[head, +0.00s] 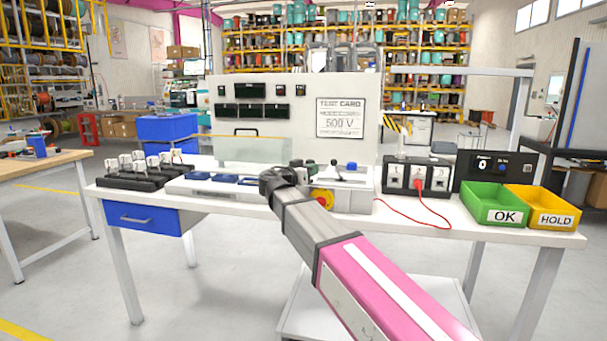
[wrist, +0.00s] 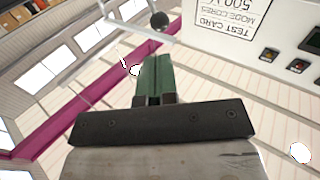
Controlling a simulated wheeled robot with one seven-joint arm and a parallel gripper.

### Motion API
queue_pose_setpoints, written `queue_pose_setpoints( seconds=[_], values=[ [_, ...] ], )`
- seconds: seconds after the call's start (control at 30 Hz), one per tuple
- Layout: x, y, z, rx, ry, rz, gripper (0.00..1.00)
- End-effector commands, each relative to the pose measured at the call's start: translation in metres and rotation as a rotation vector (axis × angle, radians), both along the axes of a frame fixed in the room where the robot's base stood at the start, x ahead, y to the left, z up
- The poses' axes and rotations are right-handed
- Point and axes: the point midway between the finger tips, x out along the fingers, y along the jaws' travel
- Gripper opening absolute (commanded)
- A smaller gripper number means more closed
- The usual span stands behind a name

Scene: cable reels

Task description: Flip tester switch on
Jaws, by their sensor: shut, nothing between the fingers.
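The upright white tester panel (head: 290,140) stands at the back of the bench, with dark displays and a test card (head: 340,118) reading 500 V. Small square controls (head: 290,91) sit near its top. In the wrist view part of the panel (wrist: 290,18) appears upside down at upper right, with an orange-marked control (wrist: 268,55) and a red-marked one (wrist: 297,66). My gripper (wrist: 158,62) has green fingers, shut together and empty, apart from the panel in that view. In the head view my arm hides part of the bench.
A black socket box (head: 417,178) with a red cable, a black control box (head: 495,163), a green OK bin (head: 490,219) and a yellow HOLD bin (head: 550,221) stand at right. Black racks (head: 130,182) stand at left. A dark ball knob (wrist: 160,20) shows beyond my fingers.

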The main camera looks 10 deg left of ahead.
Motion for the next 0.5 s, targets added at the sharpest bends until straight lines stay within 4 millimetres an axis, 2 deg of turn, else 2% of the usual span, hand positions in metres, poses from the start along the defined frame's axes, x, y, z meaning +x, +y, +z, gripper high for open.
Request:
queue_pose_setpoints(
  seconds=[0.2,0.5],
  values=[
    [0.033,-0.022,0.002,0.001,0.001,0.000,0.00],
    [0.056,-0.039,0.004,0.001,0.001,0.000,0.00]
  ],
)
